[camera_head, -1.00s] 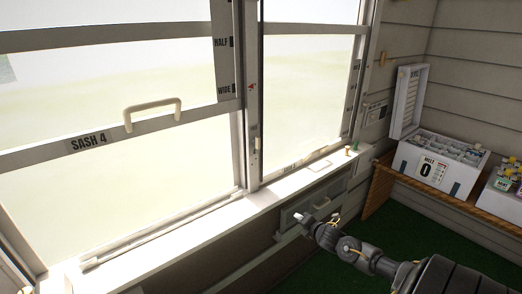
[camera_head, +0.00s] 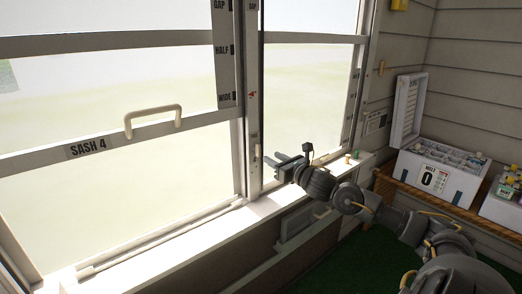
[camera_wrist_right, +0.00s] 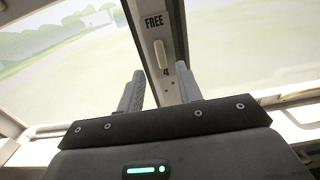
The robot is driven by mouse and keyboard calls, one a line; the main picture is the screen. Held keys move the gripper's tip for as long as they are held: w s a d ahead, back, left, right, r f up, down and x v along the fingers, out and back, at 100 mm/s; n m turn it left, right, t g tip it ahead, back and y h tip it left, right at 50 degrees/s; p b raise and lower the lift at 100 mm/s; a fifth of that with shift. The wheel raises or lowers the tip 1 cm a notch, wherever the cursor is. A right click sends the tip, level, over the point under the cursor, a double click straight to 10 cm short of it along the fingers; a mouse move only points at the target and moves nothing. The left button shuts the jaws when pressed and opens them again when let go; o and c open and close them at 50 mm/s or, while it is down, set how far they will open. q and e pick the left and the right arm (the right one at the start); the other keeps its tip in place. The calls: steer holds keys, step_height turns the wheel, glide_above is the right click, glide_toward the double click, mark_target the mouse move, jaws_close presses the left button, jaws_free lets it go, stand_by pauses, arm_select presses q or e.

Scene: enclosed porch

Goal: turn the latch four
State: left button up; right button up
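My right gripper (camera_head: 276,162) is just right of and in front of that post. In the wrist view, its two fingers (camera_wrist_right: 160,72) are apart with nothing between them, pointing up toward the latch, which appears beyond the gap. I cannot see any contact. My left gripper is out of view.
Sash 4 (camera_head: 130,136), with a pale handle (camera_head: 153,116), is left of the post. The white sill (camera_head: 190,222) runs below. A white box (camera_head: 440,178) marked 0 stands on a wicker bench at the right. Small pegs (camera_head: 353,154) stand on the sill's far end.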

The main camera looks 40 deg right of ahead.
mark_target(260, 150)
steer(key=w+p, duration=0.2)
steer(key=w, duration=0.4)
steer(key=shift+w+d, duration=0.1)
steer(key=shift+w, duration=0.85)
steer(key=shift+c, duration=0.3)
jaws_close()
